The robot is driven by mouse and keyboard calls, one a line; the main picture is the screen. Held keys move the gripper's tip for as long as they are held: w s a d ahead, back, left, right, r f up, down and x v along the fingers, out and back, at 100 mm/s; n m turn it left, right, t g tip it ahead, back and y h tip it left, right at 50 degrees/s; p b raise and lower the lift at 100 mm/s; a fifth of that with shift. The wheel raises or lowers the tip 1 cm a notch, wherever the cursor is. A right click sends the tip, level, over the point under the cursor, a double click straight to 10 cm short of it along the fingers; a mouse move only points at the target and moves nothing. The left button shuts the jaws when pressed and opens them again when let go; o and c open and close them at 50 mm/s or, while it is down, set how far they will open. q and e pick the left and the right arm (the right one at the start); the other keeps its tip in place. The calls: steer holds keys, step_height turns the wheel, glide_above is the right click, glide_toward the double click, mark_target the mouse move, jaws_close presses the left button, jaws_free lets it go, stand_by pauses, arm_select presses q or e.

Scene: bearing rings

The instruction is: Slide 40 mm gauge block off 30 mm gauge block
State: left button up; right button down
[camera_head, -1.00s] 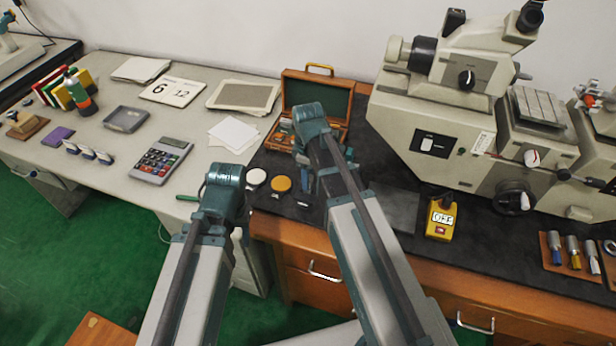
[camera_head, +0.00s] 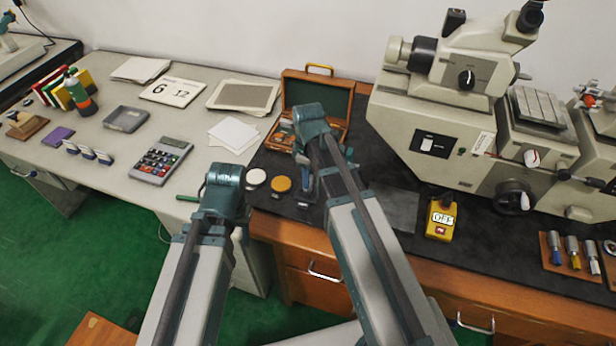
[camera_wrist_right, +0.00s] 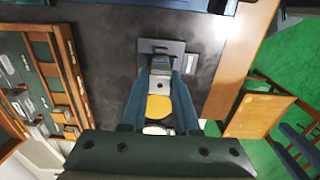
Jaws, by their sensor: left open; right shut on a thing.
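My right gripper (camera_wrist_right: 160,68) is shut on a small metal gauge block (camera_wrist_right: 158,63). In the head view the same gripper (camera_head: 306,188) reaches down to the dark mat, in front of the wooden case. A pale metal face (camera_wrist_right: 160,85) shows between the fingers in the right wrist view. I cannot tell the 40 mm block from the 30 mm block, or whether they touch, because the fingers cover them. A dark grey slotted piece (camera_wrist_right: 174,47) lies just beyond the fingertips. My left gripper (camera_head: 224,190) is open near the bench's left edge, apart from the blocks.
A yellow disc (camera_head: 281,184) and a white disc (camera_head: 256,178) lie left of my right gripper. The open wooden case (camera_head: 340,97) stands behind it. A grey plate (camera_head: 398,212), a yellow OFF box (camera_head: 441,221) and a large measuring machine (camera_head: 430,120) are to the right.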

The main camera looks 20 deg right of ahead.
arm_select(q)
steer(key=shift+r, duration=0.1)
arm_select(e)
steer(key=shift+r, duration=0.15)
steer(key=shift+r+p, duration=2.9)
steer(key=shift+p, duration=0.1)
arm_select(q)
step_height(320, 180, up, 6)
steer(key=shift+f, duration=0.1)
